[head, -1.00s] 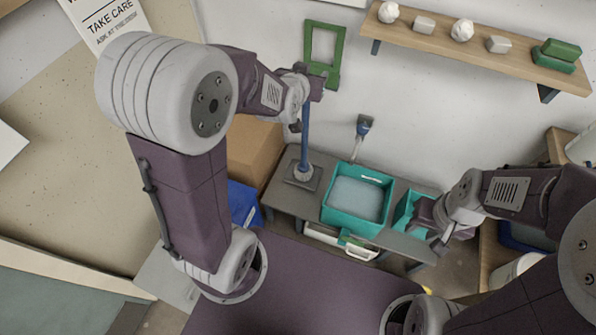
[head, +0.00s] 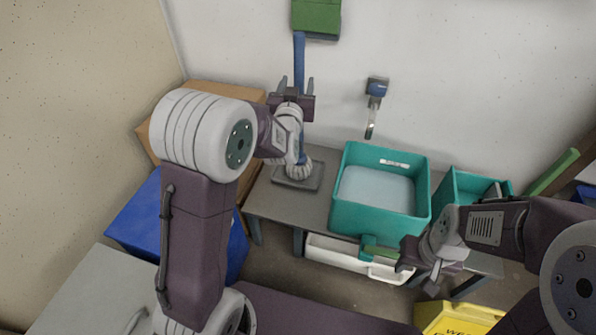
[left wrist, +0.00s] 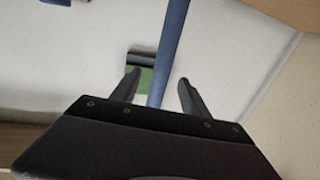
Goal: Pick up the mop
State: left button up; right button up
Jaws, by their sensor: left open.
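The mop stands upright, with a blue handle (head: 299,60) and a pale strand head (head: 299,168) resting on a dark plate (head: 298,178) at the left of the grey table. My left gripper (head: 297,86) is open at the handle's upper part. In the left wrist view the handle (left wrist: 170,45) runs between the two spread fingers of the left gripper (left wrist: 157,82), with gaps at both sides. My right gripper (head: 408,256) is low in front of the table, away from the mop; its jaw state is unclear.
A large teal bin (head: 345,215) with pale liquid and a smaller teal bin (head: 440,196) stand right of the mop. A brush (head: 376,90) hangs on the wall. A cardboard box (head: 225,92) and blue box (head: 135,220) stand left. A yellow sign (head: 455,318) is below.

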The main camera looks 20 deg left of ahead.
aim_at(299, 75)
pick_arm(q)
jog(key=shift+r, duration=0.1)
jog(key=w, duration=0.3)
jog(key=shift+w+a, duration=0.25)
jog(key=shift+w, duration=0.15)
jog(key=w+b, duration=0.1)
jog(key=w, duration=0.1)
jog(key=w+b, duration=0.1)
jog(key=w, duration=0.1)
jog(key=shift+w+a, duration=0.1)
jog(key=shift+a, duration=0.3)
jog(key=shift+w, duration=0.45)
jog(key=shift+r, duration=0.1)
jog(key=shift+r, duration=0.1)
grip_shut()
